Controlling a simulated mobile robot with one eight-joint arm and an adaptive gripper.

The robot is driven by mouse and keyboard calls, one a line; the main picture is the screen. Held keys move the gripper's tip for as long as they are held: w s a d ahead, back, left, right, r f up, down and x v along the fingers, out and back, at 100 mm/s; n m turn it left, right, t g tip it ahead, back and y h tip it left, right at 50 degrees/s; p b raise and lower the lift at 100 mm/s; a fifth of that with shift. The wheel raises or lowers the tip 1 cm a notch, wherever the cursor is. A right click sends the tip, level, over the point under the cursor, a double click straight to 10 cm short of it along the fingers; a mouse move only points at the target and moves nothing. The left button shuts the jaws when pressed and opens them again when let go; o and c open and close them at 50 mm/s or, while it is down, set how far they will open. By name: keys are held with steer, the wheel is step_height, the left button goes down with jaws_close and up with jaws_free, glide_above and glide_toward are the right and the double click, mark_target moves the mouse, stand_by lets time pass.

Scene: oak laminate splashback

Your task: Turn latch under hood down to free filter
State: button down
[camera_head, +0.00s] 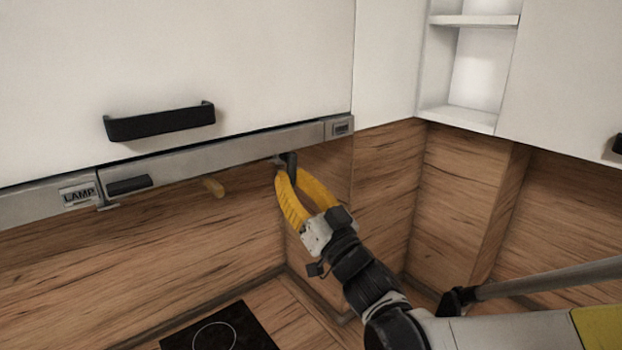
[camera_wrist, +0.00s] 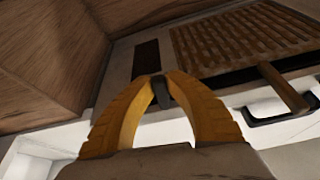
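The hood (camera_head: 225,152) is a grey metal strip under the white cabinet. A small dark latch (camera_head: 289,159) hangs from its underside near the right end. My gripper (camera_head: 287,172) reaches up from below, with its yellow fingers on either side of the latch. In the wrist view, the latch (camera_wrist: 160,93) sits between the fingertips (camera_wrist: 162,80), which look closed on it; its lower part is partly hidden. The slatted brown filter (camera_wrist: 245,42) lies in the hood's underside, beyond and to the right of the fingers.
A tan tab (camera_head: 213,187) hangs under the hood left of my gripper; it also shows beside the filter (camera_wrist: 285,88). A LAMP label (camera_head: 78,195) and dark switch (camera_head: 128,185) are at left. A black cabinet handle (camera_head: 160,122) is above; a cooktop (camera_head: 222,330) is below.

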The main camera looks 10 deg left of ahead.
steer(key=shift+w+d+f+n+g+b, duration=0.1)
steer(key=shift+w+n+g+b, duration=0.05)
steer(key=shift+n+g+b, duration=0.2)
steer(key=shift+w+d+n+y+b, duration=0.15)
steer(key=shift+n+y+b, duration=0.15)
steer(key=shift+n+y, duration=0.45)
steer(key=c, duration=1.4)
jaws_free()
steer(key=shift+g+h, duration=0.25)
steer(key=v, duration=1.2)
